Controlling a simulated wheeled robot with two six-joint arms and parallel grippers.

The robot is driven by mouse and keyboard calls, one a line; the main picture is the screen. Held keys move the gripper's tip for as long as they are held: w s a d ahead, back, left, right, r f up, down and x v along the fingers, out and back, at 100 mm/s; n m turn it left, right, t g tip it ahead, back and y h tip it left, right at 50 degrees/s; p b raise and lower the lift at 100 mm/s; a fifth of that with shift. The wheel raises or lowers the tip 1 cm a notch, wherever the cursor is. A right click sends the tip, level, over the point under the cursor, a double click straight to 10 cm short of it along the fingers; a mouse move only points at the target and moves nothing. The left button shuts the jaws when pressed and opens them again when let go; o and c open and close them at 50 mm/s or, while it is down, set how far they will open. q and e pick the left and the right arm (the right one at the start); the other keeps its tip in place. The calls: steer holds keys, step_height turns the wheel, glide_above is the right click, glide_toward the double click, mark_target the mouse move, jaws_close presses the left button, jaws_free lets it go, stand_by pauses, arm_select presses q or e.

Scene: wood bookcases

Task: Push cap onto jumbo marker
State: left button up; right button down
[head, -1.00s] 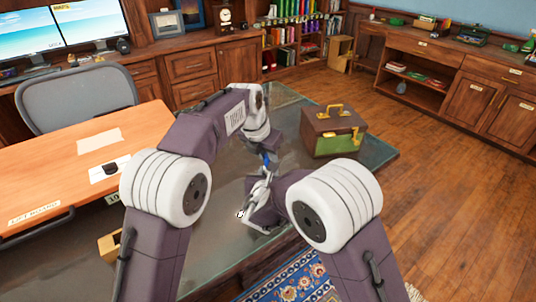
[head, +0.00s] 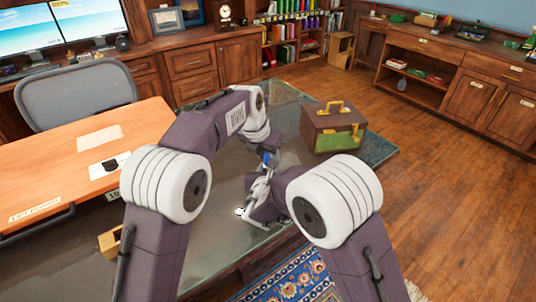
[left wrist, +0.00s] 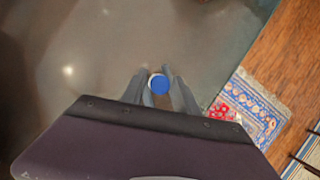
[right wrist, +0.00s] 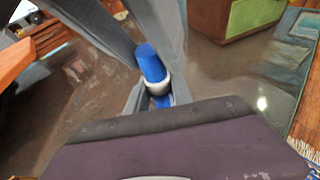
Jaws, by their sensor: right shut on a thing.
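A blue cylinder (right wrist: 150,62), which looks like the cap, stands on a white section (right wrist: 157,85) of the marker in the right wrist view. More blue shows below. I cannot tell whether a gap separates cap and marker. My right gripper (right wrist: 158,96) is shut on the marker. My left gripper (left wrist: 157,72) points down and looks open, its fingers on either side of the blue round end (left wrist: 159,84). In the head view, the blue piece (head: 267,159) shows between my left gripper (head: 266,149) and right gripper (head: 262,186), above the glass table.
A brown and green case with yellow handles (head: 333,128) stands on the glass table (head: 285,98), to the right. An orange board (head: 60,160) and a grey chair (head: 78,95) are at left. A small white item (head: 240,212) lies near my right gripper.

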arm_select(q)
steer(key=shift+o, duration=0.4)
steer(key=v, duration=1.2)
arm_select(e)
steer(key=c, duration=1)
jaws_free()
steer(key=shift+c, duration=0.2)
arm_select(q)
steer(key=shift+r+p, duration=0.5)
arm_select(e)
steer(key=v, duration=0.9)
